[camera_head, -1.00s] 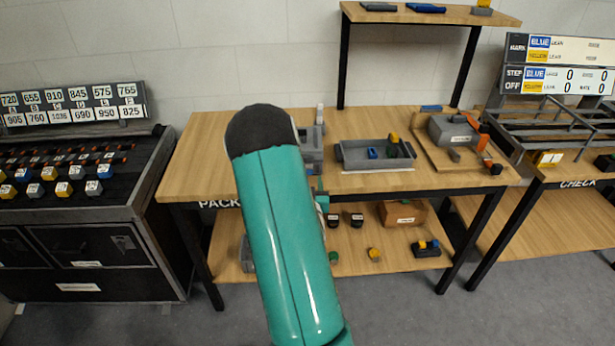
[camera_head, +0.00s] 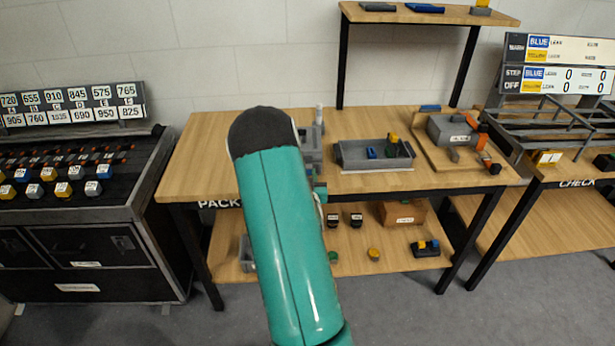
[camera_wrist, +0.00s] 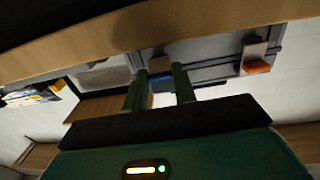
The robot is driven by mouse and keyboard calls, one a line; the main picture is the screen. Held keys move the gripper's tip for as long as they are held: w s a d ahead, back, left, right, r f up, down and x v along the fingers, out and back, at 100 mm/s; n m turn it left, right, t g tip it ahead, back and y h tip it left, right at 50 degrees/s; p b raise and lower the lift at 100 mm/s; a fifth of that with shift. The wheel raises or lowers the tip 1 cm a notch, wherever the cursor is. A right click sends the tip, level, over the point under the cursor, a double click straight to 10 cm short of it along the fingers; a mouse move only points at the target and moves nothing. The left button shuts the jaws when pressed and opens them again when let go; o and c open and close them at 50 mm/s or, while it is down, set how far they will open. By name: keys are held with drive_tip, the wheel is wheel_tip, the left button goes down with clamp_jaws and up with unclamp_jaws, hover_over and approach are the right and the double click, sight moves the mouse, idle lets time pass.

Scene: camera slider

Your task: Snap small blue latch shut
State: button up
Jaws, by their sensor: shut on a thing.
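My gripper (camera_wrist: 160,86) shows in the wrist view with its two green fingers close around a small blue piece (camera_wrist: 164,99), which looks like the latch. Only a sliver of it shows between the fingers. The fingers are at a grey fixture (camera_wrist: 207,72) by the bench edge. In the head view this grey fixture (camera_head: 312,148) stands at the front of the bench, partly behind my teal arm. My arm hides the fingers and the latch there, so the latch's position cannot be told.
A grey tray (camera_head: 350,166) with small blue and yellow parts stands right of the fixture on the wooden bench (camera_head: 215,160). A board with a grey box (camera_head: 452,131) and orange parts lies further right. The bench's left part is clear. A shelf (camera_head: 450,15) stands above.

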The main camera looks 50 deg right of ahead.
sight(308, 166)
drive_tip(key=shift+r, duration=0.15)
drive_tip(key=g+y, duration=0.1)
drive_tip(key=r+g+y, duration=0.1)
drive_tip(key=r+y, duration=0.1)
drive_tip(key=shift+w+d+g+y, duration=0.2)
drive_tip(key=shift+d+g+y, duration=0.1)
drive_tip(key=shift+g, duration=0.1)
drive_tip(key=shift+w+d+r+g+y, duration=0.15)
drive_tip(key=shift+d+r+g+y, duration=0.1)
drive_tip(key=shift+g+y, duration=0.4)
drive_tip(key=shift+w+d+r+g+y, duration=0.1)
drive_tip(key=shift+d+r+g+y, duration=0.1)
drive_tip(key=shift+g+y, duration=0.45)
drive_tip(key=shift+y, duration=0.3)
drive_tip(key=shift+a, duration=0.1)
drive_tip(key=o, duration=1)
drive_tip(key=shift+w, duration=0.1)
